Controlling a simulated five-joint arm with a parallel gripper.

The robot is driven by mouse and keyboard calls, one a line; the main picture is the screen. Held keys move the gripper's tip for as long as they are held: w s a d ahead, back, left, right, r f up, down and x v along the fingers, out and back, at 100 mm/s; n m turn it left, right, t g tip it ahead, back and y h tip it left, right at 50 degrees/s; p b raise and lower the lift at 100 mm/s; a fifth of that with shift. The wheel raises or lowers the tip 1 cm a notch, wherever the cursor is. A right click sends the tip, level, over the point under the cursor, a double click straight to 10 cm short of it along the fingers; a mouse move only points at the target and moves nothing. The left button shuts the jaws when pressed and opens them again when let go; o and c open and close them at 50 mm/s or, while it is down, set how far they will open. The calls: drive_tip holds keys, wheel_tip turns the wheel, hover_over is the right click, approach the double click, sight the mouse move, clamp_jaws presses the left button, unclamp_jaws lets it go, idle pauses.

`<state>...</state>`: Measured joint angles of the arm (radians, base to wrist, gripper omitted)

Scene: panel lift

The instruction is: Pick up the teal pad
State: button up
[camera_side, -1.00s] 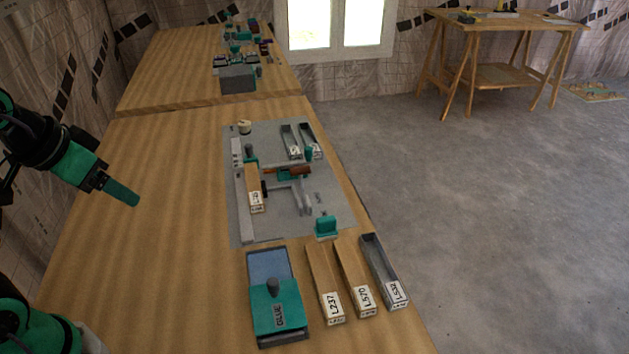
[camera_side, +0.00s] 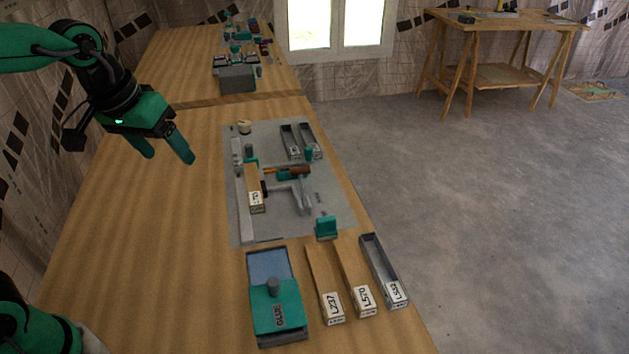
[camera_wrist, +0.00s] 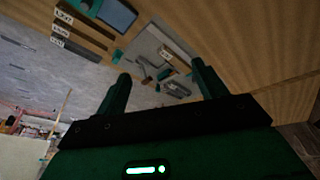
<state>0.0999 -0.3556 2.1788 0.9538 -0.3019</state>
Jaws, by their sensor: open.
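A teal slab marked GLUE (camera_side: 277,308), with a grey knob on top, covers the near part of a tray with a blue surface (camera_side: 268,265) at the table's near end. A smaller teal block (camera_side: 326,227) stands at the near right corner of the grey mat. I cannot tell for certain which teal piece is the pad. My gripper (camera_side: 168,157) is open and empty, above the table left of the mat, well apart from both pieces. In the wrist view its two fingers (camera_wrist: 162,70) are spread, and the blue-surfaced tray (camera_wrist: 117,14) shows at the top.
The grey mat (camera_side: 280,228) holds an orange-handled tool (camera_side: 290,171), a labelled wooden strip (camera_side: 253,185) and metal channels. Labelled strips, L237 (camera_side: 323,280) and L570 (camera_side: 355,275), and a grey channel (camera_side: 383,270) lie right of the tray. The table's left side is clear.

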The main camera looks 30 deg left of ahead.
drive_tip(key=w+d+f+n+g, duration=0.15)
drive_tip(key=w+d, duration=0.25)
drive_tip(key=w, duration=0.4)
drive_tip(key=n+g, duration=0.3)
drive_tip(key=n, duration=0.2)
hover_over(326, 218)
wheel_tip(326, 218, down, 17)
drive_tip(key=shift+f, duration=0.1)
drive_tip(key=shift+d+f, duration=0.2)
drive_tip(key=shift+a+f, duration=0.15)
drive_tip(key=shift+f, duration=3.75)
drive_tip(key=c, duration=1.1)
drive_tip(key=shift+o, duration=0.2)
drive_tip(key=shift+r, duration=0.15)
